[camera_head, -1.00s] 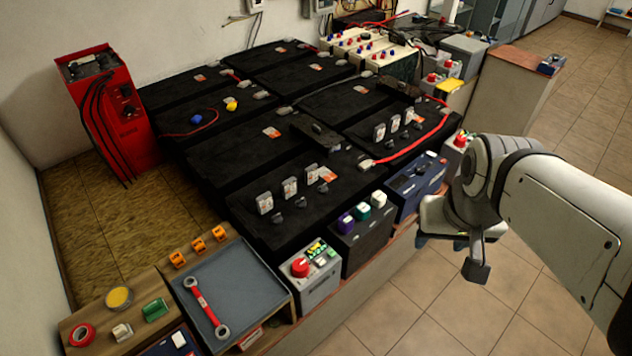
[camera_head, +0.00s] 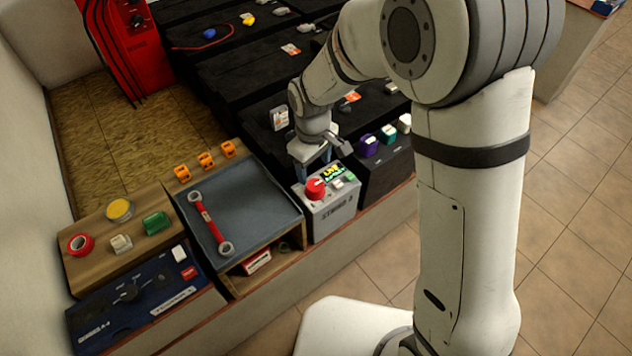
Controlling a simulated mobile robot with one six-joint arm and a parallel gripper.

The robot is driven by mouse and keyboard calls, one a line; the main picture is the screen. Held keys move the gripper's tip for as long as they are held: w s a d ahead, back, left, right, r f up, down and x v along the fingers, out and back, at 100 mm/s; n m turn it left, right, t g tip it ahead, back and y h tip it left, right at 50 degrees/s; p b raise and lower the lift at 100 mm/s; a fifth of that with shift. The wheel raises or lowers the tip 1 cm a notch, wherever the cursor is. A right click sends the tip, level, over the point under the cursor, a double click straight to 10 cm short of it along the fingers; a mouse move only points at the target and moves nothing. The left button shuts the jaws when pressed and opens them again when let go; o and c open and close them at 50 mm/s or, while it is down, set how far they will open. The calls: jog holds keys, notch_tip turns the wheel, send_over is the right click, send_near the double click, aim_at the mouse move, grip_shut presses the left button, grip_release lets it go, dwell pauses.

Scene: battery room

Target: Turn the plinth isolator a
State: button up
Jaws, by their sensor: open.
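A grey box (camera_head: 334,212) with a red rotary knob (camera_head: 315,188) on top stands at the front edge of the plinth. Its front has dark lettering, and a green and yellow label lies behind the knob. The box may be the plinth isolator a, but I cannot read a name that settles it. My gripper (camera_head: 313,169) is just behind and above the red knob, pointing down, with its blue fingers apart and nothing seen between them. I cannot tell whether a finger touches the knob.
A grey tray (camera_head: 262,203) holding a red-handled wrench (camera_head: 207,217) is left of the grey box. A dark box (camera_head: 378,170) with purple, green and white caps is close on the right. Black battery blocks (camera_head: 232,75) lie behind. Tiled floor (camera_head: 572,190) is open at the right.

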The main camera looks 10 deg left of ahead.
aim_at(315, 185)
notch_tip(315, 185, down, 7)
jog(key=shift+w+d+f+b, duration=0.1)
jog(key=shift+f+b, duration=0.1)
jog(key=shift+b, duration=0.1)
jog(key=c, duration=1)
